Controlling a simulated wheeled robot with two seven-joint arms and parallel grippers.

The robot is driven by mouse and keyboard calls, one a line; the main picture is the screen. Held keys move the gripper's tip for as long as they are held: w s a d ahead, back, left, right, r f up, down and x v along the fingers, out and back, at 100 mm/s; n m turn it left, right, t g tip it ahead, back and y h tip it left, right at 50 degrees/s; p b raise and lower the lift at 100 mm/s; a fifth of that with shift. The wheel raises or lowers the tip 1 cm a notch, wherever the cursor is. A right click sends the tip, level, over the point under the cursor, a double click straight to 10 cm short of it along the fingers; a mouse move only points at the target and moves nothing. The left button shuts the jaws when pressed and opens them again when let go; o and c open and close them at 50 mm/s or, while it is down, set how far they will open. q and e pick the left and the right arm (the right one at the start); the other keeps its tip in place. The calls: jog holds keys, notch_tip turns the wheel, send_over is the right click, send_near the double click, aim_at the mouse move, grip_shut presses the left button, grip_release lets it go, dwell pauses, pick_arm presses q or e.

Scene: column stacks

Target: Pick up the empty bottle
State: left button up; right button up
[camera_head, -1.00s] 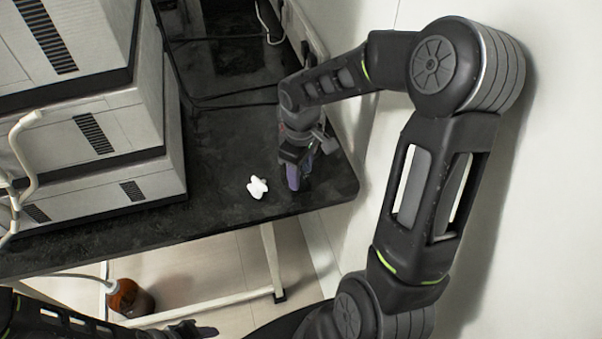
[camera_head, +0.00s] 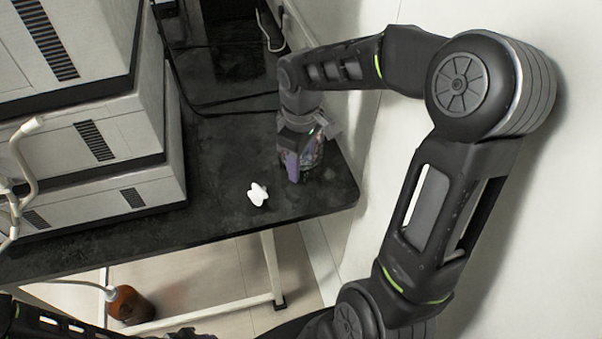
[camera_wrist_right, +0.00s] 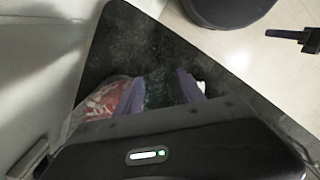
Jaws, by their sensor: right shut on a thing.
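My right gripper (camera_head: 293,180) is low over the dark table near its right front corner. In the right wrist view its purple fingers (camera_wrist_right: 158,98) are shut on a clear, dark-looking thing, the empty bottle (camera_wrist_right: 157,85), mostly hidden by the gripper. A red and white patterned see-through patch (camera_wrist_right: 100,100) shows beside the left finger; I cannot tell whether it is part of the bottle. My left gripper (camera_head: 190,334) is cut off at the bottom of the head view; its purple-tipped end (camera_wrist_right: 298,36) shows in the wrist view, jaws unclear.
A small white object (camera_head: 257,194) lies on the black table (camera_head: 225,215) left of the right gripper. Stacked grey-white boxes (camera_head: 95,135) fill the left side. A wall (camera_head: 560,200) stands at the right. A brown bottle (camera_head: 128,305) with a tube stands on the floor.

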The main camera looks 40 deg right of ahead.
jog(key=shift+r, duration=1.95)
